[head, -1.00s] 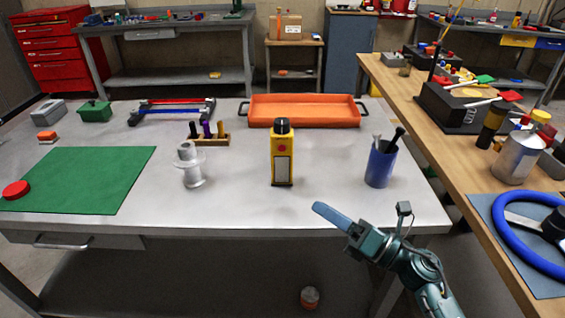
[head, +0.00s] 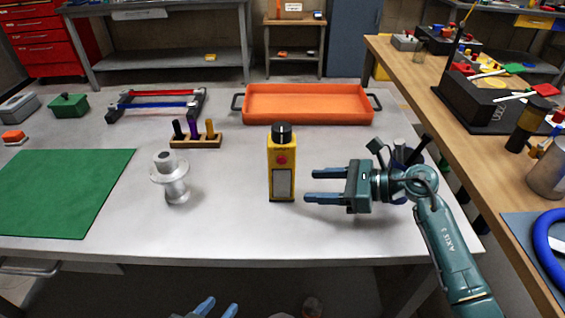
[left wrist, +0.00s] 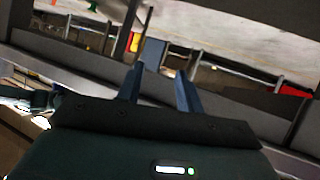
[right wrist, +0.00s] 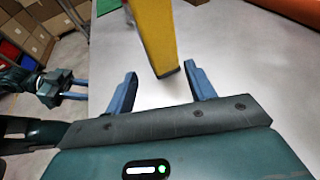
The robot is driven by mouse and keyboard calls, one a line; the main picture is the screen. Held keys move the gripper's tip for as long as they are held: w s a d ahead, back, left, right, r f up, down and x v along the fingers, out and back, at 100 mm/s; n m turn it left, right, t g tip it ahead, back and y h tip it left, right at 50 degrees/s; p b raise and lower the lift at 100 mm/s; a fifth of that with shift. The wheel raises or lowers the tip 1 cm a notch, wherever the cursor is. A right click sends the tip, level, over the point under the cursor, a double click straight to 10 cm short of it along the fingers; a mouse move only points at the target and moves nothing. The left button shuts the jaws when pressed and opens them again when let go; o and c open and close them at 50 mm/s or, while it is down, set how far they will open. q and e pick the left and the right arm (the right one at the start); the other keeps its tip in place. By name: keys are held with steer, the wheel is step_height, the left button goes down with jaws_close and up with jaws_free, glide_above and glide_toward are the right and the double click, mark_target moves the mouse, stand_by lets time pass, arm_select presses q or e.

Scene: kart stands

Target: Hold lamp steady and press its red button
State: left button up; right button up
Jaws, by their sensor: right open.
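In the right wrist view the yellow lamp (right wrist: 155,35) stands ahead of the spread fingers (right wrist: 163,78). My left gripper (head: 220,304) shows only its fingertips, low in front of the table edge. It is open and empty in the left wrist view (left wrist: 160,78).
A grey spool-like metal part (head: 170,178) stands left of the lamp. A wooden holder (head: 195,141) with several pegs and an orange tray (head: 308,104) lie behind. A dark blue cup (head: 402,155) is mostly hidden behind my right gripper. A green mat (head: 65,190) lies left.

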mark_target(287, 186)
steer(key=b+x, duration=0.2)
steer(key=x, duration=0.5)
steer(key=shift+f, duration=0.15)
steer(key=shift+w+a+b, duration=0.15)
steer(key=shift+a+b, duration=0.15)
steer(key=shift+a, duration=0.05)
arm_select(q)
steer(key=shift+w+d+f, duration=0.1)
steer(key=shift+w+f, duration=0.1)
steer(key=shift+f, duration=0.35)
arm_select(e)
steer(key=shift+c, duration=0.2)
arm_select(q)
steer(key=shift+f, duration=0.25)
arm_select(e)
steer(key=c, duration=0.7)
arm_select(q)
steer(key=shift+s, duration=0.1)
jaws_close()
steer(key=shift+r, duration=0.1)
